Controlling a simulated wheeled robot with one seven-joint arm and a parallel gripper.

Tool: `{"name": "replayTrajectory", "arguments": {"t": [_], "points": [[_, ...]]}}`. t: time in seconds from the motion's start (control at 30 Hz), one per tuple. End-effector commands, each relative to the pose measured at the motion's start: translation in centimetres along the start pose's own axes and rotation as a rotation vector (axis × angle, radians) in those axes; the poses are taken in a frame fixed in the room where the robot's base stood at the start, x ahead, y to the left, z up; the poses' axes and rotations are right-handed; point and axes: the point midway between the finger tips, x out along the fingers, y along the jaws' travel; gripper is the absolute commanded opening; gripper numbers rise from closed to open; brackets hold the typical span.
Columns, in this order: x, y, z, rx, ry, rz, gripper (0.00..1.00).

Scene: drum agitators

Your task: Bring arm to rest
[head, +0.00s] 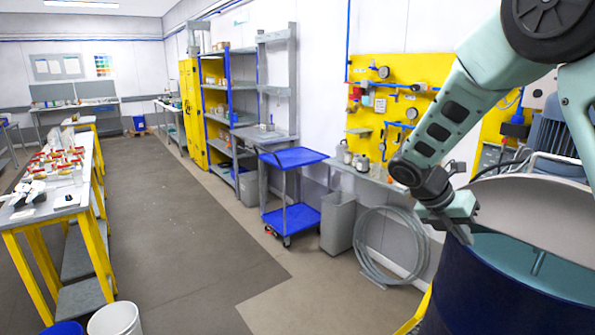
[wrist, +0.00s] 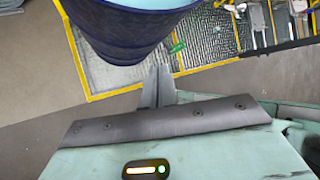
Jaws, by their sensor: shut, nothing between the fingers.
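My gripper (head: 459,232) hangs at the end of my pale green arm in the right part of the head view, pointing down. It is just left of a large dark blue drum (head: 470,306) and near the drum's rim. In the wrist view the gripper's fingers (wrist: 158,85) are together with nothing between them. The drum (wrist: 120,35) shows there beyond the fingertips, at the top left. My arm comes in from the upper right of the head view and covers part of the wall behind.
A grey lid (head: 540,205) stands over the drum. A coiled grey hose (head: 365,262), a grey bin (head: 338,222) and a blue cart (head: 292,218) stand along the wall. A yellow-legged table (head: 70,208) with small parts is at left. The middle floor (head: 190,240) is clear.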

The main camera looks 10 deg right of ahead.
Motion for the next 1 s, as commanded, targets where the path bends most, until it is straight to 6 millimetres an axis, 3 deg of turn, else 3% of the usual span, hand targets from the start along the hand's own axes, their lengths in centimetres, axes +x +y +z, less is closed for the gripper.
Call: {"name": "replayTrajectory", "arguments": {"t": [0.03,0.2,0.4,0.5,0.6,0.7,1.0], "points": [[-0.4,1.1,-4.0,0.098,0.058,0.066,0.00],[-3.7,2.0,-15.8,0.469,0.297,0.197,0.00],[-6.4,-0.5,-28.4,0.889,0.578,0.185,0.00],[-6.7,-2.3,-33.0,1.071,0.684,0.135,0.00],[-6.6,-3.9,-36.2,1.212,0.755,0.082,0.00],[-6.4,-5.0,-38.0,1.305,0.795,0.042,0.00],[-6.5,-5.6,-38.8,1.361,0.817,0.016,0.00]]}}
